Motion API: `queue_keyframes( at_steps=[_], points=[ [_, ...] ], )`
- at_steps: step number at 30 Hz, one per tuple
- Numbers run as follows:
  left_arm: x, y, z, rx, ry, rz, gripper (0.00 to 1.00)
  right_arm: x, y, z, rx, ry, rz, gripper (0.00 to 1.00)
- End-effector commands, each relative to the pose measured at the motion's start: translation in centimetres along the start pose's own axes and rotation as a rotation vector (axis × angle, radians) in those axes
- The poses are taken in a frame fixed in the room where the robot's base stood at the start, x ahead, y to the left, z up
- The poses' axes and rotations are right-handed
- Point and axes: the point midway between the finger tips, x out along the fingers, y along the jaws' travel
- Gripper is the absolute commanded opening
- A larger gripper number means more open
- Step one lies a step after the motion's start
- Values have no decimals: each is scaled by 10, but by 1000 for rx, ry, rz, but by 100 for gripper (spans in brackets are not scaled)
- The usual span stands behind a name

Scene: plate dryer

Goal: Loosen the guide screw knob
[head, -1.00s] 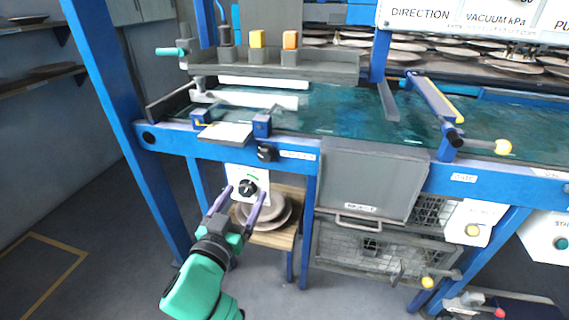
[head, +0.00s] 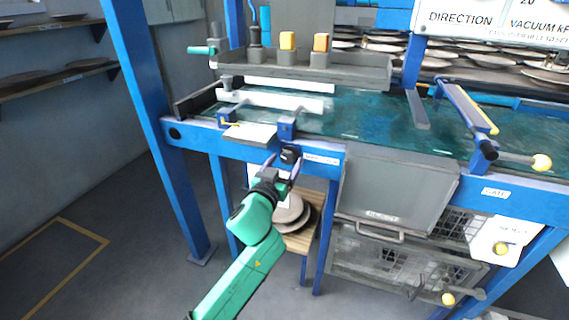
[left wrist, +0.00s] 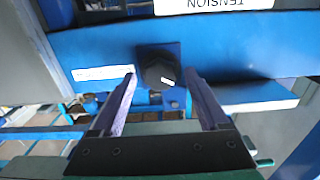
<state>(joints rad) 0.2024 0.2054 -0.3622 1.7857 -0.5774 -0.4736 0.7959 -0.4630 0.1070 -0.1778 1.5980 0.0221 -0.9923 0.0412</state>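The dark knob (head: 290,154), which I take to be the guide screw knob, sits on the front of the blue beam, left of a small white label (head: 322,159). My left gripper (head: 283,166) is raised to it from below. In the left wrist view the faceted black knob (left wrist: 158,70) stands on a blue block between the tips of the purple fingers of my left gripper (left wrist: 161,76). The fingers are spread, with a visible gap on each side of the knob. My right gripper is not in view.
A white panel, partly hidden behind my left gripper, hangs below the beam; its TENSION lettering (left wrist: 222,3) shows upside down in the left wrist view. Plates (head: 290,212) lie on a wooden shelf below. A grey gate box (head: 395,188) stands to the right. Floor at left is clear.

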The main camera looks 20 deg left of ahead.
Motion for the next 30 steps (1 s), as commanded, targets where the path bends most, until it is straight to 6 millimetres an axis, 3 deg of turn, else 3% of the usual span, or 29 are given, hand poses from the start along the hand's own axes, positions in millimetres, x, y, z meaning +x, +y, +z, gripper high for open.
queue_keyframes(
  at_steps=[1,5,6,17,30],
  points=[
    [0,0,0,0,0,0,55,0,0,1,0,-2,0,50],
    [0,0,0,0,0,0,5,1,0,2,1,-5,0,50],
    [0,0,0,0,0,0,0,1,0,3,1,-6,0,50],
    [0,0,0,52,0,0,0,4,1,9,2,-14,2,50],
    [0,0,-1,369,-1,0,0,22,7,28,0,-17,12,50]
  ],
)
